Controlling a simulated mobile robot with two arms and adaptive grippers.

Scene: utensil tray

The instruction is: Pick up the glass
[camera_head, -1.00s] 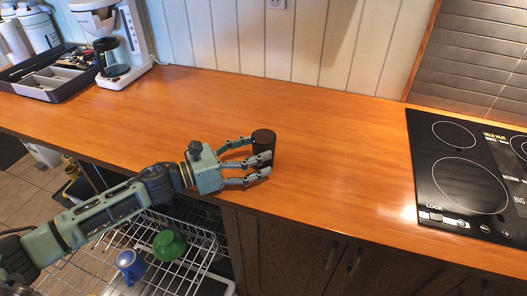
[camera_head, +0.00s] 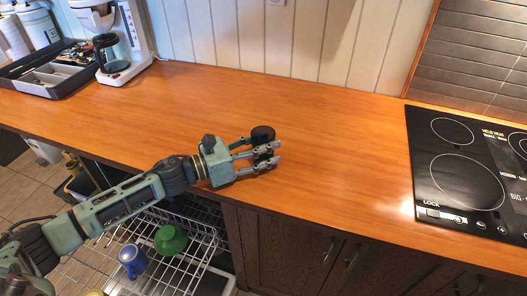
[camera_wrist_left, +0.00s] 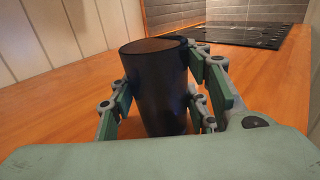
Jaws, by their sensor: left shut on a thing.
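The glass (camera_head: 263,134) is a dark, nearly black tumbler on the wooden counter, near its front edge in the head view. In the left wrist view the glass (camera_wrist_left: 158,88) is upright, with its open rim at the top. My left gripper (camera_head: 266,153) has its fingers shut around the glass, on both sides of its wall. Its fingers hide part of the glass in the head view. I cannot tell whether the base of the glass touches the counter. My right gripper is not in view.
A cooktop (camera_head: 460,165) lies to the right. A coffee maker (camera_head: 117,45) and a utensil tray (camera_head: 48,82) stand at the back left. Below the counter, an open dishwasher rack (camera_head: 185,265) holds a green cup (camera_head: 170,239) and a blue mug (camera_head: 132,261). The middle counter is clear.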

